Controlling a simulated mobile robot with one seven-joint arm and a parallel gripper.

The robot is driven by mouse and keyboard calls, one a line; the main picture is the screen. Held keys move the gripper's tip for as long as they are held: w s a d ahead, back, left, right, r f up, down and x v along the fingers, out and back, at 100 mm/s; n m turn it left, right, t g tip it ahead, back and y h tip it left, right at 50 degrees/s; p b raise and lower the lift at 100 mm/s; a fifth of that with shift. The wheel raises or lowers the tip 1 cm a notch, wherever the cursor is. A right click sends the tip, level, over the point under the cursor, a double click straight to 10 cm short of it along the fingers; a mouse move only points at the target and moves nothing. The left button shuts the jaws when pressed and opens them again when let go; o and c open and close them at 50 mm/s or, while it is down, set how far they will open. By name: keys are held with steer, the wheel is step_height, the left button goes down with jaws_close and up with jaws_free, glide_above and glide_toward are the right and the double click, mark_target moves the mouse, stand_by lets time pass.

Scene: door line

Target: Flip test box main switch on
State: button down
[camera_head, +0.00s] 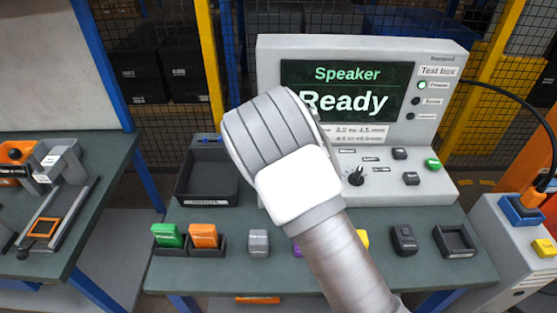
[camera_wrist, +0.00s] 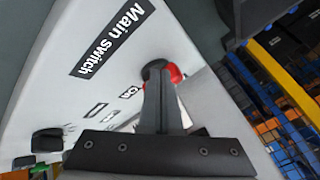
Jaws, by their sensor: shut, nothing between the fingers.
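The test box (camera_head: 445,130) stands on the bench at the back. Its screen (camera_head: 345,88) reads "Speaker" and "Ready", and a green lamp (camera_head: 422,86) at its upper right is lit. In the wrist view, the red main switch (camera_wrist: 176,74) sits on the box near a "Main Switch" label (camera_wrist: 112,38) and an "On" label. My gripper (camera_wrist: 156,85) is shut and empty, with its fingertips in front of the switch and covering part of it. I cannot tell whether they touch or how the switch is set. In the head view, my arm hides the switch and fingers.
A black bin (camera_head: 208,180) stands left of the box. Green (camera_head: 167,236) and orange (camera_head: 204,236) pieces, a grey block (camera_head: 258,242) and a black tray (camera_head: 455,241) line the front bench. A black cable (camera_head: 520,100) hangs at the right. A yellow post (camera_head: 209,70) stands behind.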

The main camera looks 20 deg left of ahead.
steer(key=shift+a, duration=0.15)
steer(key=shift+w+a+p, duration=0.1)
steer(key=shift+a+p, duration=0.3)
steer(key=shift+a, duration=0.15)
steer(key=shift+a+r, duration=0.2)
steer(key=shift+a, duration=0.1)
stand_by(0.3)
steer(key=shift+f, duration=0.1)
